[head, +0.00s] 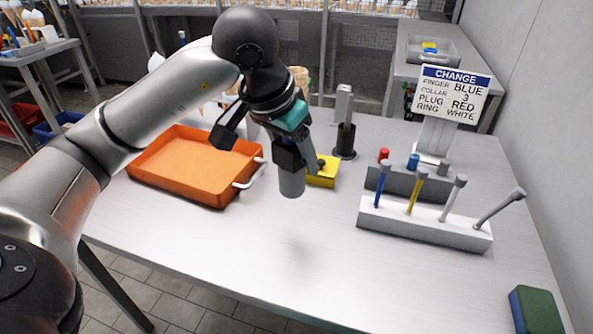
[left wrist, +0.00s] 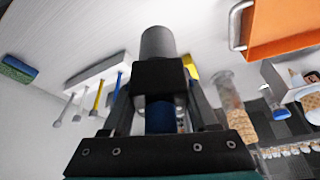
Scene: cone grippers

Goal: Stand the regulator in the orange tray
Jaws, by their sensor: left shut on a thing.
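My left gripper (head: 297,152) is shut on the regulator, a grey cylinder (head: 291,183) hanging below the fingers, and holds it above the table. In the left wrist view the regulator (left wrist: 158,43) has a grey end and a black block, with a blue part between the fingers. Its gripped part is partly hidden by the fingers. The orange tray (head: 190,162) lies on the table to the left of the gripper, and looks empty. A corner of it also shows in the left wrist view (left wrist: 282,28). My right gripper is not in view.
A yellow block (head: 323,178) with a dark part stands just behind the regulator. A black-and-grey upright (head: 345,140) stands behind that. A white rack (head: 420,225) with several rods, a sign (head: 450,93) and a green-blue sponge (head: 535,310) are right. The front middle table is clear.

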